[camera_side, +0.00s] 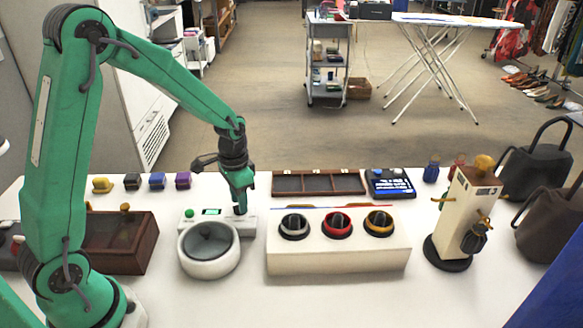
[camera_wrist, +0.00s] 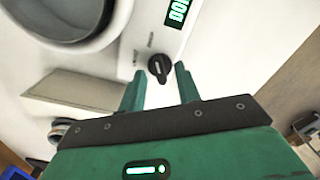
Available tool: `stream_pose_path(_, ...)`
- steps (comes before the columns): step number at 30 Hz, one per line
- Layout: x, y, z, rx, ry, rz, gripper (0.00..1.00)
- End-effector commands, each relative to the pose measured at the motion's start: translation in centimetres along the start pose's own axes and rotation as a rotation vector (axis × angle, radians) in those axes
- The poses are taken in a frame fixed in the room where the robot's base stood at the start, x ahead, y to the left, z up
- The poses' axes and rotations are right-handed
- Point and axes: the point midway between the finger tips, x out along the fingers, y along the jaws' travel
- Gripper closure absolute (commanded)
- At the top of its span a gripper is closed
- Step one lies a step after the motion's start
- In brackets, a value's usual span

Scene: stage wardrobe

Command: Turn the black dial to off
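The black dial (camera_wrist: 159,68) sits on the white panel of an appliance with a round bowl (camera_side: 208,252). In the wrist view a pale mark shows on the dial, with small labels beside it that are too small to read. My gripper (camera_wrist: 160,70) is open, its two green fingers on either side of the dial in this view, apart from it as far as I can see. In the side view my gripper (camera_side: 240,200) points down over the right part of the appliance's panel and largely hides the dial. A lit green display (camera_wrist: 178,12) is near the dial.
A cream box with three coloured knobs (camera_side: 335,255) stands just right of the appliance. A brown wooden box (camera_side: 118,240) stands to its left. A partitioned tray (camera_side: 318,183) lies behind, and a cream post (camera_side: 466,215) stands farther right. The front table is clear.

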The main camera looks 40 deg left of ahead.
Motion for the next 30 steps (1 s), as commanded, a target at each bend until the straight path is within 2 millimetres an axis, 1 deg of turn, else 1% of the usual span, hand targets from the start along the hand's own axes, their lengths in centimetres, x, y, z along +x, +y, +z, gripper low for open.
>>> stream_pose_path(3,0.32,0.0,0.01,0.0,0.0,0.0,0.67)
stream_pose_path(9,0.34,0.0,0.01,0.0,0.0,0.0,0.67)
stream_pose_path(10,0.33,0.0,0.01,0.0,0.0,0.0,0.69)
stream_pose_path(12,0.33,0.01,0.01,0.0,0.0,0.0,0.83)
stream_pose_path(15,0.32,0.0,0.01,0.0,0.0,0.0,1.0)
stream_pose_path(23,0.3,0.01,0.0,-0.006,0.0,0.0,1.0)
stream_pose_path(30,0.29,0.01,-0.01,-0.06,0.0,0.0,1.0)
